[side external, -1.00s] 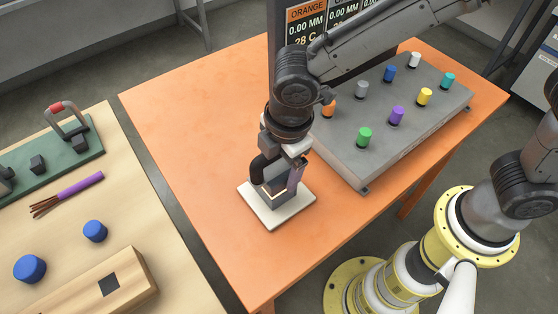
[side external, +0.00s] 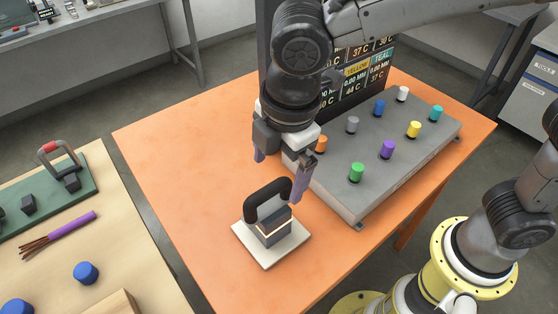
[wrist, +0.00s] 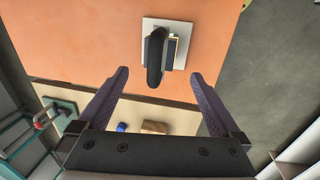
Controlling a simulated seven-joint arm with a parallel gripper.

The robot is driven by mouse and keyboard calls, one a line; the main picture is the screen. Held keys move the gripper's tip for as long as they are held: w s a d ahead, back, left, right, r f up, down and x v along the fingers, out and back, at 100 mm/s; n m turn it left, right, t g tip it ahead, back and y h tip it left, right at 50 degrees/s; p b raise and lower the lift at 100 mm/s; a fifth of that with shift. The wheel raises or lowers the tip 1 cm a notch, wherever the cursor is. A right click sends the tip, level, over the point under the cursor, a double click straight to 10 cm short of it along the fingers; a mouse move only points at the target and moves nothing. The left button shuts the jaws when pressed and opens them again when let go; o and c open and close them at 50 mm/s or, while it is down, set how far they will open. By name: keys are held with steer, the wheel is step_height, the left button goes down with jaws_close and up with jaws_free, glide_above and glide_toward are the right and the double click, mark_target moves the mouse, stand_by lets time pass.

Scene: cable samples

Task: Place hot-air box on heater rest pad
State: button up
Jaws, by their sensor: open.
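The hot-air box (side external: 271,233) is a dark grey block with a thick black loop handle and a pale glowing band. It stands upright on the heater rest pad (side external: 255,252), a white square plate on the orange table. The wrist view also shows the box's black handle (wrist: 155,58) over the white pad (wrist: 182,27). My gripper (side external: 279,178) is above the box, its purple fingers spread wide and apart from the handle.
A grey block (side external: 375,155) with several coloured knobs stands on the orange table (side external: 190,165), with a dark display behind it. A wooden table at left holds a green board (side external: 45,200), a purple cable (side external: 72,224) and blue caps. The orange table's left part is clear.

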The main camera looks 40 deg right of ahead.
steer(key=s+d+r+m+t, duration=0.1)
steer(key=s+d+r+m, duration=0.2)
steer(key=d, duration=0.5)
steer(key=d+r+m+t, duration=0.1)
steer(key=d+r+m, duration=0.1)
steer(key=d+m, duration=0.5)
steer(key=s+d+f+m+t, duration=0.1)
steer(key=s+d+f+m, duration=0.1)
steer(key=s+d+m, duration=0.6)
steer(key=s+d, duration=0.1)
steer(key=d, duration=0.3)
steer(key=shift+s+f+t, duration=0.3)
steer(key=shift+f+t, duration=0.05)
steer(key=shift+t, duration=0.05)
